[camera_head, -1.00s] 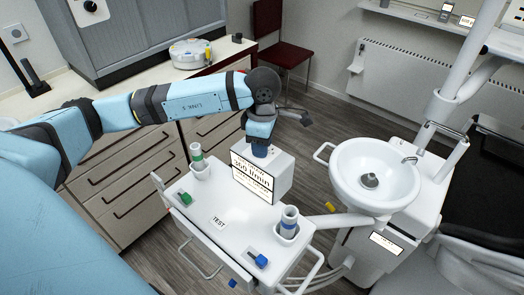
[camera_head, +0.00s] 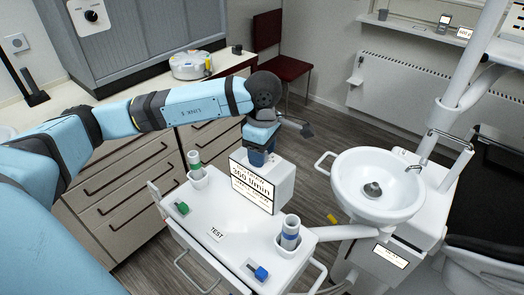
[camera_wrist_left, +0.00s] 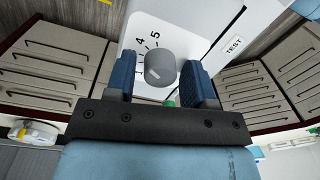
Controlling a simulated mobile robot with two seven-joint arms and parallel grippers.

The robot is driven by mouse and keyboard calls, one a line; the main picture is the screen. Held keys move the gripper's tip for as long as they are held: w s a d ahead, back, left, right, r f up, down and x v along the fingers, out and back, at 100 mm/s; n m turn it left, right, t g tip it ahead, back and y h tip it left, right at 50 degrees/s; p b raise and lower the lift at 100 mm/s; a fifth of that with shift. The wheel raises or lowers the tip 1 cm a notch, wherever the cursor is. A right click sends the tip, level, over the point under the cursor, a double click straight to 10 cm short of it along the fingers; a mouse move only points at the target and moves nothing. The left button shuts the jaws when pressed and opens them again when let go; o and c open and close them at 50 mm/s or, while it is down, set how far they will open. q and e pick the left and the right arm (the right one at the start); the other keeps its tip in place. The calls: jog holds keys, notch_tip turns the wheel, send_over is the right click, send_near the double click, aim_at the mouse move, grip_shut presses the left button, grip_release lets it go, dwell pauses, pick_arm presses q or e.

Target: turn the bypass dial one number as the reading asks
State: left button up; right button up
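The bypass dial is a round grey knob (camera_wrist_left: 160,67) on a white face, with the printed numbers 4 and 5 beside it in the left wrist view; other marks are partly hidden. My left gripper (camera_wrist_left: 160,82) is open, with one blue finger on each side of the knob and a visible gap at least on the left. In the head view my left gripper (camera_head: 259,157) points down at the top of the white box (camera_head: 283,187), and hides the dial there. The reading panel (camera_head: 252,186) on the box shows 360 l/min. My right gripper is not in view.
The box stands on a white cart (camera_head: 190,228) with a TEST label, a green switch (camera_head: 182,208), a blue switch (camera_head: 261,273) and two tubes in holders. A white basin (camera_head: 350,180) stands close on the right. Drawers (camera_head: 115,190) line the left.

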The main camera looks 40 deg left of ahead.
pick_arm(q)
jog(key=shift+o, duration=0.4)
jog(key=shift+r, duration=0.35)
notch_tip(320, 180, up, 13)
jog(key=b, duration=0.1)
jog(key=shift+w, duration=0.25)
